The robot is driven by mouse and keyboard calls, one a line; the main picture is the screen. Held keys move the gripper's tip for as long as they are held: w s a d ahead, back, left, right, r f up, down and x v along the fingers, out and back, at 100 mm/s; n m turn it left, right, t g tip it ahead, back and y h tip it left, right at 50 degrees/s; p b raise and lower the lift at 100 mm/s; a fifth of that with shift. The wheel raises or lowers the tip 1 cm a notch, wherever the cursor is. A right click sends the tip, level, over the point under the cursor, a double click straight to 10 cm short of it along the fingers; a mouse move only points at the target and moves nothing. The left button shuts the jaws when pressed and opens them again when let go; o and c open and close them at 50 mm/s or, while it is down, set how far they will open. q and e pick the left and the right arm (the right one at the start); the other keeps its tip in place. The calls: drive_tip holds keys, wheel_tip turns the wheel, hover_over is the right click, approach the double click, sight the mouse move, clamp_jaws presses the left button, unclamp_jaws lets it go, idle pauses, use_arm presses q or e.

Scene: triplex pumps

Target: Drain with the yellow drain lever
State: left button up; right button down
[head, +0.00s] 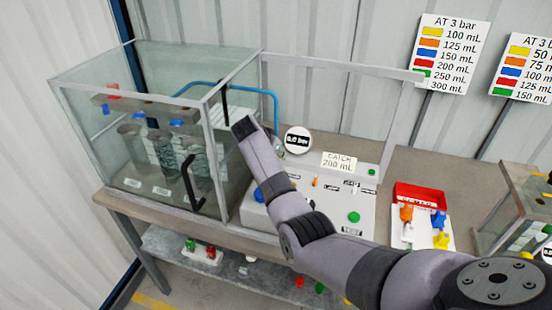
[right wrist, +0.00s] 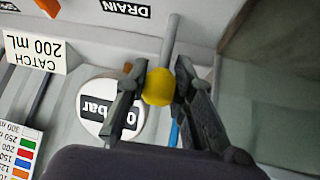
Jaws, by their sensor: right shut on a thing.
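In the right wrist view the yellow knob of the drain lever (right wrist: 158,87) sits between the two fingers of my right gripper (right wrist: 159,72). The gripper is shut on this knob. The lever's grey rod runs up from the knob toward the DRAIN label (right wrist: 126,8). In the head view my right arm reaches in from the lower right over the pump panel (head: 333,205). There its own links hide the gripper's fingers and the lever. My left gripper is in neither view.
A round gauge (head: 297,140) appears to read 0.0 bar, beside a CATCH 200 mL sign (head: 338,162). A glass-walled case (head: 75,135) with cylinders inside stands at the left. A red tray (head: 420,194) lies to the right. Colour charts (head: 449,55) stand behind.

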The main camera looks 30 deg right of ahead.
drive_tip(key=shift+w+d+g+y, duration=0.35)
drive_tip(key=shift+g+y, duration=0.05)
drive_tip(key=shift+y, duration=0.1)
drive_tip(key=shift+w+d+y+b, duration=0.15)
drive_tip(key=shift+d+y+b, duration=0.05)
drive_tip(key=shift+y+b, duration=0.15)
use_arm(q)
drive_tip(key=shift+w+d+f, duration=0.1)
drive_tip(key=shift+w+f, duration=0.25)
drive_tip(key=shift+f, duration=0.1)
use_arm(e)
drive_tip(key=shift+d+g, duration=0.1)
drive_tip(key=shift+g, duration=0.2)
drive_tip(key=shift+w, duration=0.1)
drive_tip(key=c, duration=1.8)
unclamp_jaws()
drive_tip(key=o, duration=0.5)
drive_tip(key=shift+f, duration=0.15)
drive_tip(key=shift+c, duration=0.2)
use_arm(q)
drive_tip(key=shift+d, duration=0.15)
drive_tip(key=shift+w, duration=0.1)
